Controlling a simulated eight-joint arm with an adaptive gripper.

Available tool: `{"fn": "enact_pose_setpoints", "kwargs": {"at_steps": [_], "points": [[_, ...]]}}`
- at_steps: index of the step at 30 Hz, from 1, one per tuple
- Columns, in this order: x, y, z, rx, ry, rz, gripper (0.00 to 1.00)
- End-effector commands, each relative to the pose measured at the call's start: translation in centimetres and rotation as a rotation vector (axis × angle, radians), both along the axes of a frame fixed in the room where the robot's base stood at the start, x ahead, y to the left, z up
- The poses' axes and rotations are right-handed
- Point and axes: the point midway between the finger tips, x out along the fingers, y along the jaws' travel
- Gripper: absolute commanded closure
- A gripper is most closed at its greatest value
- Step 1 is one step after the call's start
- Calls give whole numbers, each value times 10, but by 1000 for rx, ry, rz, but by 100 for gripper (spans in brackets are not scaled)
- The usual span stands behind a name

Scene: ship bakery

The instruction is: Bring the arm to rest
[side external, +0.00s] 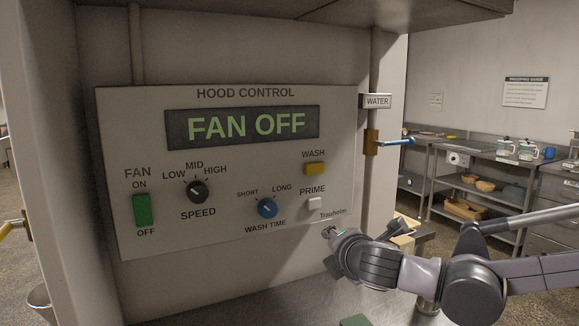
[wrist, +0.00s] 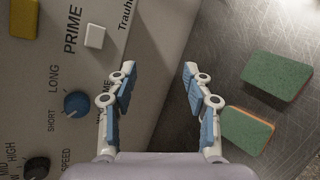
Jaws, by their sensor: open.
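My gripper (wrist: 158,78) is open and empty in the wrist view, its two blue-padded fingers apart. In the side external view my gripper (side external: 328,232) is at the lower right corner of the hood control panel (side external: 225,225), below the white PRIME button (side external: 314,203). Whether it touches the panel cannot be told. The panel's display (side external: 243,126) reads FAN OFF. The green fan switch (side external: 141,209), black speed knob (side external: 197,191), blue wash time knob (side external: 267,208) and yellow WASH button (side external: 315,168) are in clear view.
Two green sponges (wrist: 277,74) (wrist: 247,130) lie on the metal counter (wrist: 190,150) right of my gripper. A brass valve with a blue lever (side external: 397,142) sticks out under the WATER sign (side external: 376,101). Metal shelves with mugs (side external: 505,149) stand behind at right.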

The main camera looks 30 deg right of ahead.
Motion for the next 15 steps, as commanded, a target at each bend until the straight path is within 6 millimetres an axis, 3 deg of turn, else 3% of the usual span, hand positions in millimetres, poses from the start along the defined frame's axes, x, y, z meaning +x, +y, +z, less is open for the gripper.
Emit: {"fn": "enact_pose_setpoints", "kwargs": {"at_steps": [1,6,10,15], "points": [[-13,-26,-8,105,18,-67,49],[-61,-83,-40,477,58,-291,49],[-102,-111,-65,759,66,-479,49],[-153,-129,-95,1124,53,-730,49]]}}
